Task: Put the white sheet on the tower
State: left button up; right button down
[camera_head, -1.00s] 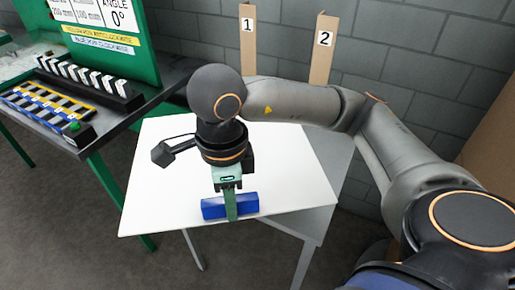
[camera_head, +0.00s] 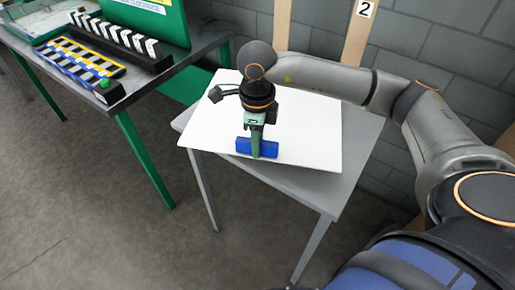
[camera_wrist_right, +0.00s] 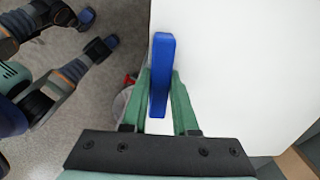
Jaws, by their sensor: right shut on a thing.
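The white sheet (camera_head: 300,125) is a flat, roughly rectangular panel over a grey table. A blue grip bar (camera_head: 270,149) sits at its near edge. My right gripper (camera_head: 256,146) points down and is shut on this bar. In the right wrist view, its green fingers (camera_wrist_right: 163,102) stand on either side of the blue bar (camera_wrist_right: 161,75), with the sheet (camera_wrist_right: 245,75) to the right. I cannot tell whether the sheet touches the table. My left gripper is out of view. No tower can be clearly identified.
The grey table (camera_head: 275,184) shows around the sheet's near and left sides. A dark workbench (camera_head: 180,66) on green legs stands left, with a black rack (camera_head: 122,41) and a yellow-and-blue tray (camera_head: 75,60). A post marked 2 (camera_head: 359,38) stands by the block wall.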

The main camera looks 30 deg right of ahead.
aim_at(257, 162)
jog(key=shift+w+d+f, duration=0.25)
jog(key=shift+w+f, duration=0.15)
jog(key=shift+f, duration=0.15)
jog(key=f, duration=0.3)
jog(key=shift+w+d+f+p, duration=0.1)
jog(key=shift+w+d+p, duration=0.15)
jog(key=shift+p, duration=0.15)
jog(key=shift+a+f, duration=0.1)
jog(key=shift+f, duration=0.2)
jog(key=shift+f, duration=0.15)
jog(key=c, duration=0.7)
grip_release()
